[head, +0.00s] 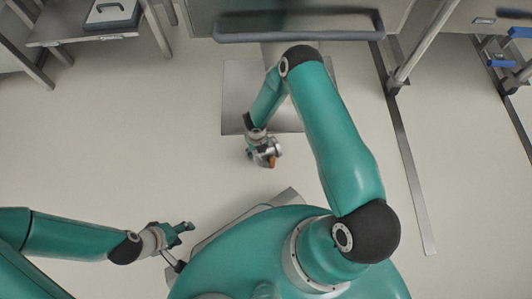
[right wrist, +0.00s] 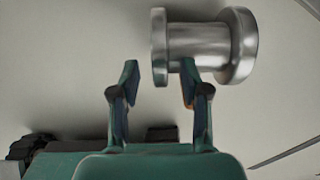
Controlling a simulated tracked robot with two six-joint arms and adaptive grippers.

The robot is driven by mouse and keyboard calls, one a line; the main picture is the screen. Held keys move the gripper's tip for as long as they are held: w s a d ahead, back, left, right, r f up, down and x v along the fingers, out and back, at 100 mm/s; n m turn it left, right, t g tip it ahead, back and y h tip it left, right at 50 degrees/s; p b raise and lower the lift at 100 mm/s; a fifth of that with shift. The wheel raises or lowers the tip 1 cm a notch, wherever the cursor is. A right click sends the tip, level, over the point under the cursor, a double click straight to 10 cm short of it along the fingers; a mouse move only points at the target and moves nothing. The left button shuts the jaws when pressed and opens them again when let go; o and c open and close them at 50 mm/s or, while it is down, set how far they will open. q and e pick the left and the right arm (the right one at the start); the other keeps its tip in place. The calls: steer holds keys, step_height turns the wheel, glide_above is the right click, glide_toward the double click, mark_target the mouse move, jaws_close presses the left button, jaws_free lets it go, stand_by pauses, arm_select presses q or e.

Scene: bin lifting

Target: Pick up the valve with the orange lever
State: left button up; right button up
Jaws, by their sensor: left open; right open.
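The valve (head: 276,150) shows in the head view as a small silvery part with an orange lever (head: 272,162), close by my right gripper (head: 262,150), which partly hides it. In the right wrist view the valve (right wrist: 205,42) is a metal body with two round flanges. My right gripper (right wrist: 160,82) is open there, its fingertips near the valve's left flange; I cannot tell whether they touch. A bit of orange shows behind the right finger. My left gripper (head: 182,230) is open and empty at lower left, well apart from the valve.
A grey plate (head: 240,95) lies on the floor beyond the valve. A large container with a dark rim (head: 235,38) stands at the top. A table with a case (head: 112,14) is at top left. A rail (head: 412,180) runs along the right. The floor at left is clear.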

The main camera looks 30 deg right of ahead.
jaws_close()
steer(key=shift+r, duration=0.15)
stand_by(0.4)
step_height(320, 180, up, 20)
steer(key=p, duration=0.9)
steer(key=shift+r+p, duration=2.8)
steer(key=shift+r, duration=0.15)
steer(key=shift+s, duration=0.1)
